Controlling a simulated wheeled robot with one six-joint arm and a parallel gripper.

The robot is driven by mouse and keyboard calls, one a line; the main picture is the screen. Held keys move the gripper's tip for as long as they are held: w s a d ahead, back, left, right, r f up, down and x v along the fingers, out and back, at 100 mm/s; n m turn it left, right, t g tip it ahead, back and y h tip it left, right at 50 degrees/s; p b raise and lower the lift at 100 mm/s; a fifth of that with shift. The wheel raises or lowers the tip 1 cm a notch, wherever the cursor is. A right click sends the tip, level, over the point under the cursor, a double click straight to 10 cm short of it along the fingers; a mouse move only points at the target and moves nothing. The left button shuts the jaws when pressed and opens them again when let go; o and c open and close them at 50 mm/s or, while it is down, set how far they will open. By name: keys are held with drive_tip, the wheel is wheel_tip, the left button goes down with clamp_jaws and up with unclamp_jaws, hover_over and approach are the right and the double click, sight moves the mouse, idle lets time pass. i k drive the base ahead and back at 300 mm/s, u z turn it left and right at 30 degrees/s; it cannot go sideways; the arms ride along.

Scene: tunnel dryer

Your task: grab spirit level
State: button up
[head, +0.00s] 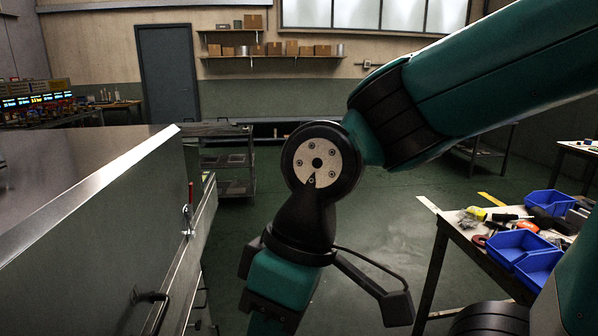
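I cannot make out a spirit level for certain. A small yellow item (478,213) lies among tools on the workbench (462,232) at the right, but it is too small to identify. My arm reaches across from the upper right and bends down in the middle of the head view. Its fingers are below the picture's lower edge, so I cannot see what they hold.
Blue bins (515,245) and loose tools crowd the right workbench. A large metal machine housing (95,215) fills the left. A grey rack (228,160) stands behind it. Wall shelves (270,57) hold boxes. Green floor (385,225) is open between the machine and workbench.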

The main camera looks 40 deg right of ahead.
sight(207, 176)
drive_tip(key=z, duration=0.75)
drive_tip(key=k, duration=1.45)
drive_tip(key=u, duration=0.35)
drive_tip(key=i, duration=1)
drive_tip(key=k, duration=0.95)
drive_tip(key=z, duration=0.55)
drive_tip(key=i, duration=4.15)
